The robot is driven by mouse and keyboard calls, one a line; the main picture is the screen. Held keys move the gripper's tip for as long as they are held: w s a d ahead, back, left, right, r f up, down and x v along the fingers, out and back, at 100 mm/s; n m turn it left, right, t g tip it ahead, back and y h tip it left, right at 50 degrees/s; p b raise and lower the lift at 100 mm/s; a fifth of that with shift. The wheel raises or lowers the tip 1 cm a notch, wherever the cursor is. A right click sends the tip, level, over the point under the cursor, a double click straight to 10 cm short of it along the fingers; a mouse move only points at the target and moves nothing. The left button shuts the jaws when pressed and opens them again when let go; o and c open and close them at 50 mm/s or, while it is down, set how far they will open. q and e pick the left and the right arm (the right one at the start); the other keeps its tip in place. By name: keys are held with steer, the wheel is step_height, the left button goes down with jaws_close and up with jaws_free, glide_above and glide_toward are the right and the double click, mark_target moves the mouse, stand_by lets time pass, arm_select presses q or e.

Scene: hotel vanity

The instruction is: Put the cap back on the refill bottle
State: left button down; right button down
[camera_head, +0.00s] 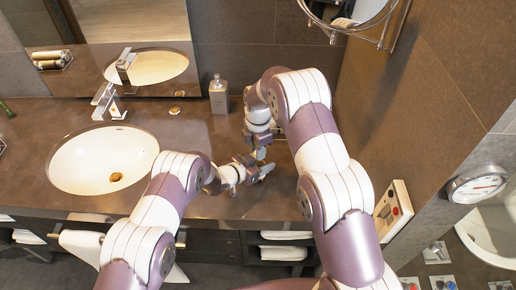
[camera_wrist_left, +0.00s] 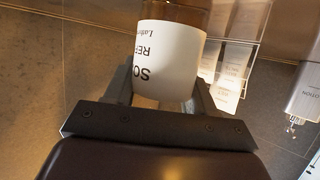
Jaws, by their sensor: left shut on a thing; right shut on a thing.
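The refill bottle (camera_wrist_left: 170,58) is amber with a white label whose print appears upside down in the left wrist view. My left gripper (camera_wrist_left: 163,100) is shut on it, with one finger on each side of the label. In the head view my left gripper (camera_head: 258,172) is low over the front of the counter, and the bottle is mostly hidden there. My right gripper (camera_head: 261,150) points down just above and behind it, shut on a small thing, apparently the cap. The cap is too small and covered to make out clearly. I cannot tell whether cap and bottle touch.
A grey dispenser bottle (camera_head: 218,95) stands at the back of the counter. It appears to be the lotion bottle (camera_wrist_left: 306,88) at right in the left wrist view. A white sink (camera_head: 85,165) with a faucet lies left. The wall stands close on the right.

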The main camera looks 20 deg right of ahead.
steer(key=c, duration=0.9)
jaws_free()
steer(key=shift+r, duration=2.35)
steer(key=shift+c, duration=0.5)
step_height(320, 180, up, 3)
steer(key=n, duration=0.3)
steer(key=shift+r, duration=0.2)
steer(key=shift+f, duration=0.1)
steer(key=shift+f, duration=4)
